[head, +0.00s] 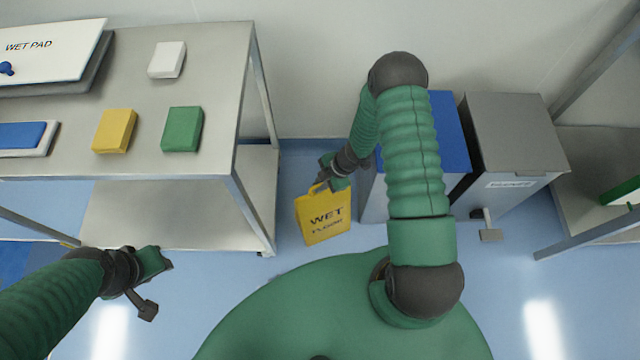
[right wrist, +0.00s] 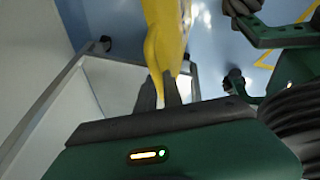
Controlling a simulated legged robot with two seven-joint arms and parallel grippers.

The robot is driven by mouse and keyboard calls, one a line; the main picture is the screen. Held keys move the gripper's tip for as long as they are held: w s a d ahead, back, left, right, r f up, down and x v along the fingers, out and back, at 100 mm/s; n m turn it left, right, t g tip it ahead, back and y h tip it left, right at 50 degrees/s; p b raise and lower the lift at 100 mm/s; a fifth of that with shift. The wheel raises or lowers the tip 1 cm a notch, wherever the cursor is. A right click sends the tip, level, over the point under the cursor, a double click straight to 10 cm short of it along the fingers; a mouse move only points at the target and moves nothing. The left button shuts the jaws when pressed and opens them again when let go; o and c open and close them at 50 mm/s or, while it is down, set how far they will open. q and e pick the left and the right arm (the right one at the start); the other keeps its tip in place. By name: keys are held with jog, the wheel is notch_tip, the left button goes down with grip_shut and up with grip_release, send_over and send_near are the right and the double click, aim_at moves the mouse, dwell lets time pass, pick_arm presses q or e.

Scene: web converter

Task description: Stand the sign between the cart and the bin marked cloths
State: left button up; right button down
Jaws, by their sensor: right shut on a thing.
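The yellow sign (head: 324,217), lettered WET FLOOR, is upright between the cart (head: 247,150) on the left and a blue-lidded bin (head: 451,130) on the right. My right gripper (head: 328,186) is shut on the top of the sign. In the right wrist view the sign (right wrist: 165,45) runs up from between the fingers (right wrist: 172,92). I cannot tell whether the sign's foot touches the floor. The blue-lidded bin is partly hidden by my right arm, and no cloths marking shows on it. My left gripper (head: 155,283) is empty, low in front of the cart, its fingers apart.
Yellow (head: 115,131), green (head: 183,129) and white (head: 167,60) blocks lie on the cart top beside a WET PAD board (head: 48,52). A grey bin (head: 512,135) with a pedal stands right of the blue-lidded one. A rack (head: 590,170) is at far right. Blue floor is clear around the sign.

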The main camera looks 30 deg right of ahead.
jog(key=shift+f, duration=0.2)
jog(key=c, duration=1.4)
grip_release()
jog(key=p+v, duration=0.7)
jog(key=v, duration=0.9)
jog(key=shift+r, duration=0.35)
